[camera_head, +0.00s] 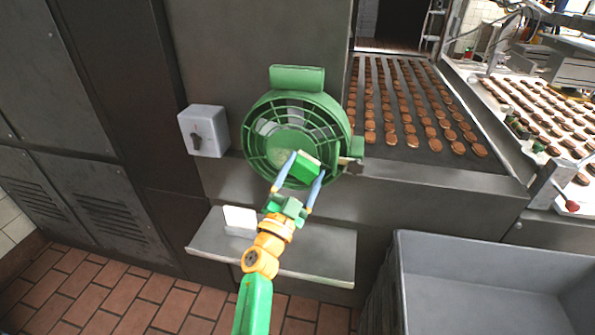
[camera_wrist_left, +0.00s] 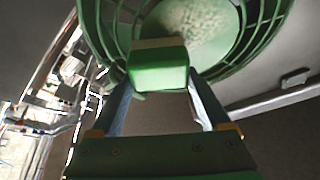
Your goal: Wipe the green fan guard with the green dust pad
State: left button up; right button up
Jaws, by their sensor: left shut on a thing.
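The green fan guard (camera_head: 257,140) is a round caged ring fixed to the front of the grey machine in the head view. Its cage also fills the top of the left wrist view (camera_wrist_left: 262,40), with a pale, dusty-looking patch on its hub. My left gripper (camera_head: 304,170) is shut on the green dust pad (camera_head: 306,174), a small block with a pale edge. The pad is in front of the lower right of the guard. It also shows between the fingers in the left wrist view (camera_wrist_left: 158,68). I cannot tell whether it touches the guard. My right gripper is not in view.
A grey switch box (camera_head: 203,131) sits left of the guard. Below is a metal shelf (camera_head: 320,262) with a white card (camera_head: 240,217). A conveyor (camera_head: 415,155) of brown biscuits runs at the back right. A large grey bin (camera_head: 490,252) stands at the lower right.

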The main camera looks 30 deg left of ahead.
pick_arm(q)
jog(key=shift+d+f, duration=0.35)
jog(key=shift+d, duration=0.05)
jog(key=shift+s+a+p, duration=0.1)
jog(key=shift+a+p, duration=0.2)
jog(key=shift+a, duration=0.6)
jog(key=shift+s+a+r, duration=0.1)
jog(key=shift+s+a, duration=0.05)
jog(key=shift+a, duration=0.55)
jog(key=shift+s+a+r, duration=0.1)
jog(key=shift+s+a, duration=0.05)
jog(key=shift+a, duration=0.5)
jog(key=shift+s+a+f+p, duration=0.1)
jog(key=shift+s+a+p, duration=0.15)
jog(key=shift+a, duration=0.8)
jog(key=shift+s+a+f+p, duration=0.1)
jog(key=shift+s+a+p, duration=0.15)
jog(key=shift+a, duration=0.8)
jog(key=s, duration=0.2)
jog(key=s+d+p, duration=0.1)
jog(key=s, duration=0.1)
jog(key=s+p, duration=0.1)
jog(key=shift+s+d, duration=0.25)
jog(key=shift+s, duration=0.15)
